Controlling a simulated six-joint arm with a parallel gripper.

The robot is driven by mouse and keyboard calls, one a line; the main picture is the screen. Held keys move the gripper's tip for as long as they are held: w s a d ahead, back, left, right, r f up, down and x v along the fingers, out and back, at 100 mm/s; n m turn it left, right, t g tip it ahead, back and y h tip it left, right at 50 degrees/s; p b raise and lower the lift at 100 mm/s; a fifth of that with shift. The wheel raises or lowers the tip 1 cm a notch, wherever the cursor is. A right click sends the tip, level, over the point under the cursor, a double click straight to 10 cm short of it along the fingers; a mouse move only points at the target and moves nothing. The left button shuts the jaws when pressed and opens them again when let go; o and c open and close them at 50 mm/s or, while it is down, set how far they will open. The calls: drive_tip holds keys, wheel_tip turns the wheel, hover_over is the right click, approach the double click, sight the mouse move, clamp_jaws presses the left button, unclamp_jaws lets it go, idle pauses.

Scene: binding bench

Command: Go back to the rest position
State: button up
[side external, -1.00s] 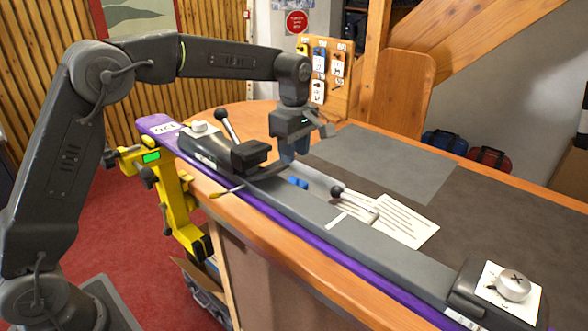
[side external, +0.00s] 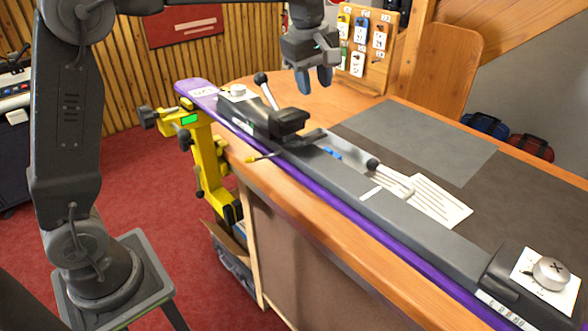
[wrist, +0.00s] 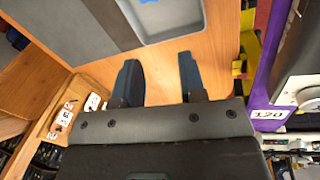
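My gripper (side external: 314,82) is open and empty. It hangs above the back part of the wooden bench (side external: 282,92), higher than the black binding toe piece (side external: 275,115) and clear of everything. In the wrist view its two dark fingers (wrist: 160,82) stand apart with bare wood between them. A purple ski (side external: 200,88) lies along the bench's front edge with a long grey rail (side external: 440,232) on it. A small blue piece (side external: 333,153) lies in a grey tray beside the rail; the wrist view shows it partly at the top edge (wrist: 148,2).
A yellow clamp (side external: 205,160) grips the bench's front edge. Levers with black knobs (side external: 373,164) stick up. A white card (side external: 440,200) lies near the dark mat (side external: 420,135). A wooden tag board (side external: 360,50) stands at the back. Open air surrounds my gripper.

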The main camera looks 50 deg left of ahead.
drive_tip(key=s+a+r+m+t, duration=0.1)
drive_tip(key=s+r+m+t, duration=0.1)
drive_tip(key=s, duration=0.3)
drive_tip(key=s+a+r+m+t, duration=0.1)
drive_tip(key=s+r+m+t, duration=0.1)
drive_tip(key=s, duration=0.3)
drive_tip(key=s+a+r+m+t, duration=0.2)
drive_tip(key=s+r+m, duration=0.1)
drive_tip(key=s+m, duration=0.1)
drive_tip(key=shift+s+r+y, duration=0.15)
drive_tip(key=shift+s+y, duration=0.25)
drive_tip(key=shift+s, duration=0.3)
drive_tip(key=s+d+f+m+g, duration=0.1)
drive_tip(key=s+d+f+m, duration=0.1)
drive_tip(key=s+f, duration=0.3)
drive_tip(key=s+d+f+m+g, duration=0.1)
drive_tip(key=s+d+f+m, duration=0.2)
drive_tip(key=s+f+m, duration=0.2)
wheel_tip(320, 180, down, 2)
drive_tip(key=shift+s+f+h, duration=0.15)
drive_tip(key=shift+s+h, duration=0.15)
drive_tip(key=shift+s, duration=0.45)
